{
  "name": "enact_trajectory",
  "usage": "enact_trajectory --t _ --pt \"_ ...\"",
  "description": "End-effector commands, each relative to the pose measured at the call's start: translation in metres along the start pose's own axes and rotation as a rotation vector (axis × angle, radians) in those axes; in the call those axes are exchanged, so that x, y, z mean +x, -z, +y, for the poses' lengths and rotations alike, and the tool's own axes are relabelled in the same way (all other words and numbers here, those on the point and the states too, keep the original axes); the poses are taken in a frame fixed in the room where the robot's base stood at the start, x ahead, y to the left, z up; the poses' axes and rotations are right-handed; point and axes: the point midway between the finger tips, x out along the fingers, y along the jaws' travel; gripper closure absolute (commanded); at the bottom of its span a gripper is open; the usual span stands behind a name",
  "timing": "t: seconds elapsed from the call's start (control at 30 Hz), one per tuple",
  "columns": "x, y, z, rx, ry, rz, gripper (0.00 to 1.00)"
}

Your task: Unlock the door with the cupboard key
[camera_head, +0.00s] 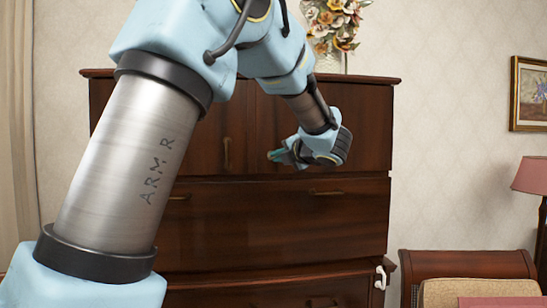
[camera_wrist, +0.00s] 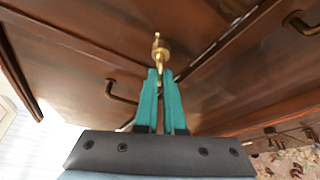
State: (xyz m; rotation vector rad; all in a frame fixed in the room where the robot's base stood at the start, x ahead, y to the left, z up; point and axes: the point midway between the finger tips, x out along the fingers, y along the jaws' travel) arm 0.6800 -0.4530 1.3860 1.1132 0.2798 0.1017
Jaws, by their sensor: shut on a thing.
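The cupboard (camera_head: 290,225) is dark wood, with doors above and drawers below. My gripper (camera_head: 275,155) is in front of its upper doors, near the middle, just above the drawers. In the wrist view, my gripper's teal fingers (camera_wrist: 160,75) are shut on a small brass key (camera_wrist: 161,54). The key sticks out beyond the fingertips towards the dark wood of the cupboard front (camera_wrist: 75,60). I cannot tell whether its tip touches the wood or is in a keyhole. In the head view the key is too small to make out.
Brass handles show on the left door (camera_head: 227,153) and a drawer (camera_head: 327,192); one handle (camera_wrist: 122,92) lies close to the fingers in the wrist view. Flowers (camera_head: 333,25) stand on top.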

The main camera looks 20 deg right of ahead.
Motion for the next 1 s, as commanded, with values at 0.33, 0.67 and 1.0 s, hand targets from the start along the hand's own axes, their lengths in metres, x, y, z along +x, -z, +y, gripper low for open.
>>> enact_trajectory --t 0.33,0.67,1.0 --pt "0.0001 -0.0001 -0.0015 0.204 -0.083 0.001 1.0" --pt "0.0005 0.0009 -0.0046 0.397 -0.16 0.002 1.0" --pt "0.0003 0.0005 -0.0034 0.391 -0.158 0.002 0.59"
